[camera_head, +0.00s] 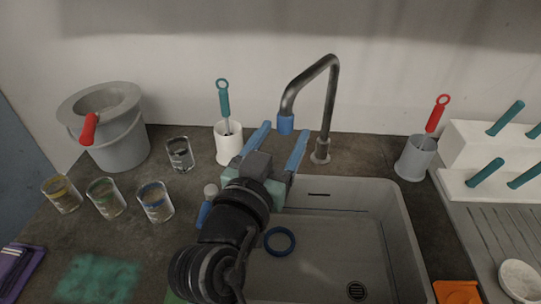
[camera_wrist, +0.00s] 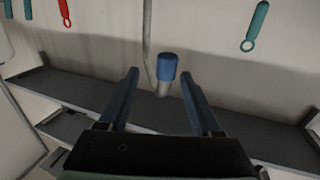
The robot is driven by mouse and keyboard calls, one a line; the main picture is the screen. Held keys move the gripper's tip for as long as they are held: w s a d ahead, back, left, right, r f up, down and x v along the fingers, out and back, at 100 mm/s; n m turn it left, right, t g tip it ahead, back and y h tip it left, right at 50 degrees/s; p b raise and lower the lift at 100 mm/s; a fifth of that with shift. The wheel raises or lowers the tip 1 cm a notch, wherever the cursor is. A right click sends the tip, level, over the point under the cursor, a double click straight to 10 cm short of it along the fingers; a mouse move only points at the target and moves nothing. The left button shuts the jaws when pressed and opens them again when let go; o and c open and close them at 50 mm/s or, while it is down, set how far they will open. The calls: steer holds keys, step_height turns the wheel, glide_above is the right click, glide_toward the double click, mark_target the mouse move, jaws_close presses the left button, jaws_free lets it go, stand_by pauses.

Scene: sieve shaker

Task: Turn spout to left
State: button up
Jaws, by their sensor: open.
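The tap's spout is a dark metal pipe (camera_head: 331,90) rising behind the sink. It bends over to the left and ends in a blue tip (camera_head: 285,124). My gripper (camera_head: 284,131) is open and empty, its two blue fingers pointing toward the tap. In the head view the blue tip shows between the fingertips. In the wrist view the blue tip (camera_wrist: 166,66) also appears between my gripper's fingers (camera_wrist: 160,76), with gaps on both sides. Contact does not show, and whether the tip is within finger reach is hard to tell.
The grey sink (camera_head: 395,225) lies below, holding a blue ring (camera_head: 280,241). A white cup (camera_head: 228,145) with a teal-handled brush stands left of the tap, a grey cup (camera_head: 415,160) with a red-handled brush right. Glass jars and a grey bucket (camera_head: 118,148) stand farther left.

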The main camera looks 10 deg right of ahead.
steer(key=shift+v, duration=2.75)
